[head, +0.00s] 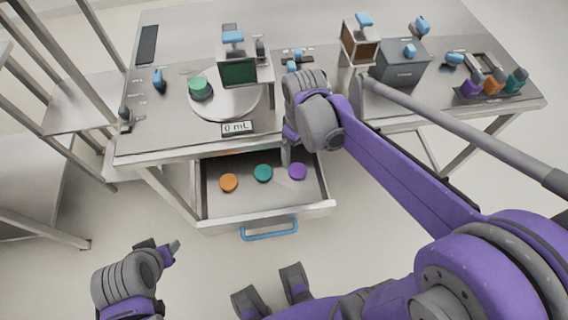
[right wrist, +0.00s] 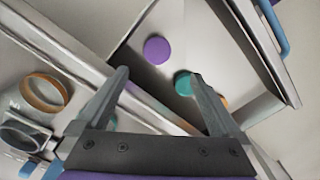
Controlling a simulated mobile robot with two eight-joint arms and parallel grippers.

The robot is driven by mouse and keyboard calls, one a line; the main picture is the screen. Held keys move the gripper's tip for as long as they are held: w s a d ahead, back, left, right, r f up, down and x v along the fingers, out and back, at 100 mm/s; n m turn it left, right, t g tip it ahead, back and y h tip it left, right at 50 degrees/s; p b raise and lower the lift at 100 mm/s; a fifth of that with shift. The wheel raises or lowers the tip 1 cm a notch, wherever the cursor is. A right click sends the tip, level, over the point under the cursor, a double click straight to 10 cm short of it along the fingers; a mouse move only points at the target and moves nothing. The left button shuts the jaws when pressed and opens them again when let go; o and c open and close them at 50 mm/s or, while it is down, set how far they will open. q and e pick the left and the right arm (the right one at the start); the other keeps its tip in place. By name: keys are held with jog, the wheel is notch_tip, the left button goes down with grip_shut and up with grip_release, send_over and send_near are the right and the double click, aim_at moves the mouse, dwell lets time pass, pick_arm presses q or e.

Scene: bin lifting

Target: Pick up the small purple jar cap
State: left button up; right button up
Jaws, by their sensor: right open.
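The purple jar cap (head: 297,171) lies flat at the right of the open drawer (head: 240,212), beside the teal and orange caps. In the right wrist view the purple cap (right wrist: 157,50) shows whole, beyond the fingertips and between their lines. My right gripper (head: 287,152) hangs over the drawer's back right part, close to the purple cap but apart from it. The right wrist view shows its two fingers (right wrist: 157,84) spread and empty. My left gripper (head: 165,248) is at the lower left, away from the drawer; its finger gap is unclear.
The teal cap (head: 263,173) and orange cap (head: 229,182) lie in the drawer, left of the purple one. The drawer has raised walls and a blue handle (head: 269,231). The steel table (head: 180,135) edge is just behind. Floor in front is partly free.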

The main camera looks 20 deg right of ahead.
send_over(297, 170)
notch_tip(297, 170, down, 5)
jog(key=shift+s+f+b, duration=0.1)
jog(key=shift+s+b, duration=0.05)
jog(key=shift+b, duration=0.25)
jog(key=f, duration=0.5)
jog(key=shift+w+d+f+b, duration=0.1)
jog(key=shift+w+f+b, duration=0.1)
jog(key=shift+f+b, duration=0.2)
jog(key=c, duration=1.4)
